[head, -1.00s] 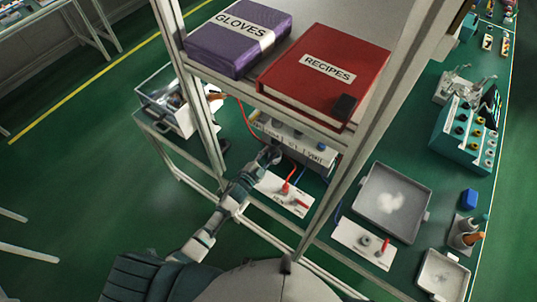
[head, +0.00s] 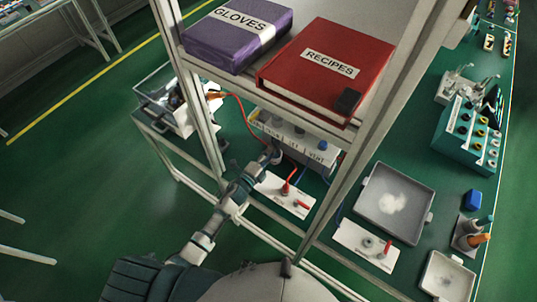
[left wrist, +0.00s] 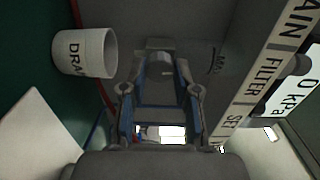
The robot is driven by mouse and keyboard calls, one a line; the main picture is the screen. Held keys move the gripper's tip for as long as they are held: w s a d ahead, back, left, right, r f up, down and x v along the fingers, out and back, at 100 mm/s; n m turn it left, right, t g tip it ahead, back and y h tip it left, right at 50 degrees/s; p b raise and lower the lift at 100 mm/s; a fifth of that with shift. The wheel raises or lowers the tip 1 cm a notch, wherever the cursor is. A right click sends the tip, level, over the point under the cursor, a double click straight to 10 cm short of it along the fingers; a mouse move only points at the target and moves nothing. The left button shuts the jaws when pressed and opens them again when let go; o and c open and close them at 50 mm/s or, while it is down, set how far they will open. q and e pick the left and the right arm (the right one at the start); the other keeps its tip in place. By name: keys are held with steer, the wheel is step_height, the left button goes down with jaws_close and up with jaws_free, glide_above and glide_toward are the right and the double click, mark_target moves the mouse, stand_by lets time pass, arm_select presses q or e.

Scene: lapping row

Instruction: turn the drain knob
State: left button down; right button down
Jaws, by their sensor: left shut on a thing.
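The pump box (head: 293,146) stands under the shelf, with knobs on top and a label strip along its front. My left gripper (head: 272,155) is at the box's front left. In the left wrist view the left gripper (left wrist: 160,62) has its fingers closed around a small grey piece that looks like the drain knob (left wrist: 160,45), mostly hidden between them. A white cup (left wrist: 85,52) marked "DRA" sits left of the fingers, apart from them. My right gripper is not in view.
Shelf posts and the shelf with a purple gloves box (head: 237,38) and red recipes binder (head: 325,68) hang over the box. A red hose (head: 243,112) runs behind my gripper. A white plate with a red lever (head: 288,187) lies in front. A grey tray (head: 395,203) is right.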

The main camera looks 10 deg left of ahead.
arm_select(q)
steer(key=shift+s+f, duration=0.2)
steer(key=shift+f, duration=0.25)
steer(key=c, duration=1.1)
jaws_free()
steer(key=shift+o, duration=1.2)
steer(key=shift+w+r, duration=0.1)
steer(key=shift+r, duration=0.1)
steer(key=v, duration=1.2)
steer(key=shift+f, duration=0.1)
